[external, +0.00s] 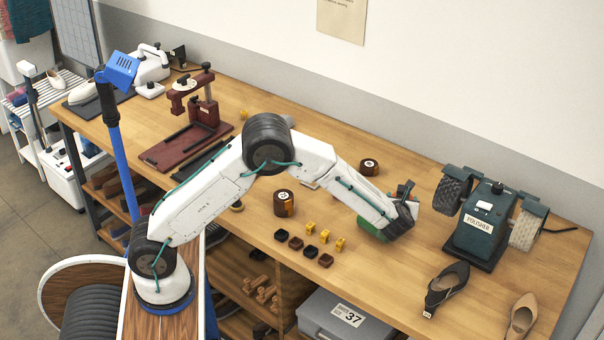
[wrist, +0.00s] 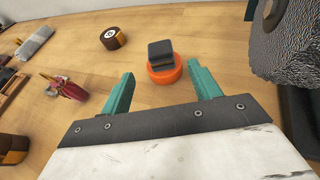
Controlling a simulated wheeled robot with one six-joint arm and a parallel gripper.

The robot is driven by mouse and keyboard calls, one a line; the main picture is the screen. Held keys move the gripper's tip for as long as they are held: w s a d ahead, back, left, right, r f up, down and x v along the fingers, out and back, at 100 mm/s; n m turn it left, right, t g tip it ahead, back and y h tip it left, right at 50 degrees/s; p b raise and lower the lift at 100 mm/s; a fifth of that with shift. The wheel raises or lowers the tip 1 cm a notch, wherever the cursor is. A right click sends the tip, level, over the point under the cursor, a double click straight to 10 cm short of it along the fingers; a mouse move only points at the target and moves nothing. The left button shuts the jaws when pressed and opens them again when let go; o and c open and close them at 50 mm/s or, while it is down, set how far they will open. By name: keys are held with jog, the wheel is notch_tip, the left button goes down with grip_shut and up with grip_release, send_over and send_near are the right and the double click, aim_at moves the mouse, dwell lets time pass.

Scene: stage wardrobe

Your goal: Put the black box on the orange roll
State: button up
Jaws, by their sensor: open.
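The black box (wrist: 160,51) sits on top of the orange roll (wrist: 166,76) in the wrist view, and it looks roughly upright. The orange roll stands on the wooden bench. My gripper (wrist: 160,74) is open, with its teal fingers apart. The box and roll are just beyond the fingertips, between their lines, and no finger appears to touch them. In the external view my gripper (external: 408,204) is low over the bench, left of the polisher. There the arm's end largely hides the box and roll.
The polisher (external: 480,222) stands close to the right of my gripper. A brown-black roll (external: 369,167) is behind it and another (external: 284,203) is to the left. Small yellow and dark blocks (external: 311,229) and shoes (external: 446,286) lie nearer the front edge.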

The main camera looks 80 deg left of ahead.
jog(key=s+d+r+n+g+h, duration=0.2)
jog(key=s+r+n, duration=0.5)
jog(key=s, duration=0.6)
jog(key=s+d+r+n+g+h, duration=0.25)
jog(key=s+r+n, duration=0.35)
jog(key=s+r, duration=0.5)
jog(key=s+d+f+n+h, duration=0.1)
jog(key=s+d+n+h, duration=0.1)
jog(key=s, duration=0.7)
jog(key=s+d+f+n+h, duration=0.1)
jog(key=s+d+n+h, duration=0.2)
jog(key=s+d, duration=0.4)
jog(key=s+d+f+n+h, duration=0.2)
jog(key=s+d+n+h, duration=0.1)
jog(key=s, duration=0.9)
jog(key=shift+s+d+n, duration=0.4)
jog(key=shift+d+n, duration=0.3)
jog(key=shift+n, duration=0.1)
